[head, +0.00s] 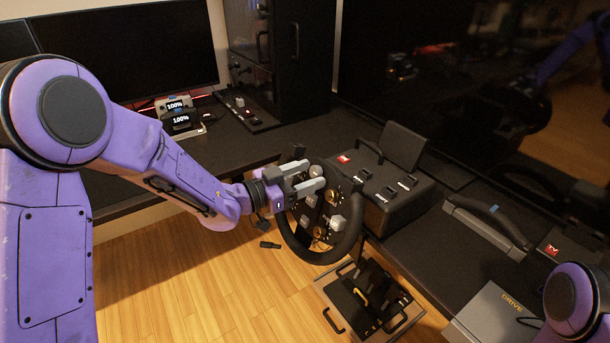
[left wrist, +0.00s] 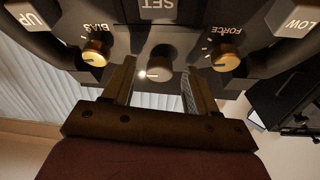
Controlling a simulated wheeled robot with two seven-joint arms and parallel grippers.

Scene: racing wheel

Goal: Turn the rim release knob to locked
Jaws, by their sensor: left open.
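The black racing wheel (head: 350,245) stands upright at the desk's front edge, with knobs and buttons on its face. My left gripper (head: 314,175) reaches its upper face from the left. In the left wrist view, a dark grey knob (left wrist: 160,62) sits between a gold knob marked BIAS (left wrist: 95,52) and a gold knob marked FORCE (left wrist: 227,60). My left gripper (left wrist: 158,82) is open, with one finger on each side of the grey knob. Contact cannot be told. No label shows on the grey knob, and any lock marking is hidden. My right gripper is out of view.
A black wheel base (head: 400,200) with switches stands behind the wheel. Pedals (head: 370,300) are below it. A grey DRIVE box (head: 500,308) lies at lower right. The left desk has a monitor (head: 130,50) and a small display stand (head: 180,120).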

